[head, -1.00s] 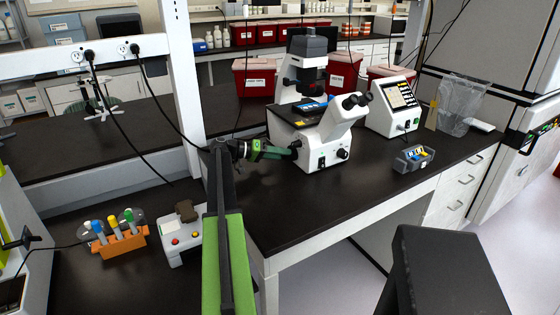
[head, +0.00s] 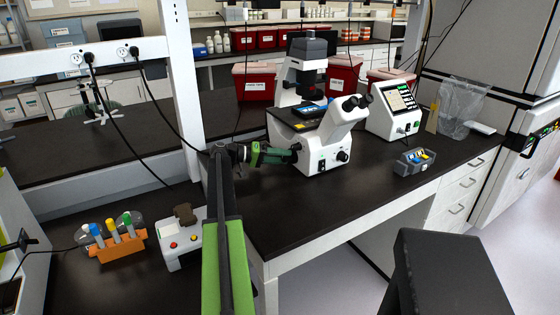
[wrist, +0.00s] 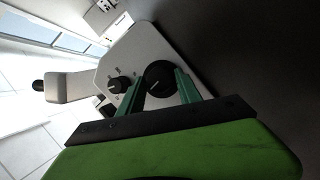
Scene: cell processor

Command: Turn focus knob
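The white microscope (head: 325,150) stands on the black bench in the head view. My gripper (head: 294,153) is at its left side, with the green fingers reaching to the body; the side knob there is hidden in that view. In the wrist view, the large round black focus knob (wrist: 158,78) with a light pointer mark sits on the microscope's white side. My gripper's green fingers (wrist: 162,82) are apart, one on each side of this knob. I cannot make out whether they touch it. A smaller black knob (wrist: 119,86) is just left of the fingers.
A white screen device (head: 394,110) stands right of the microscope, with a small grey tray (head: 415,168) in front. An orange tube rack (head: 117,248) and a white box with red buttons (head: 183,240) are at lower left. The bench front is clear.

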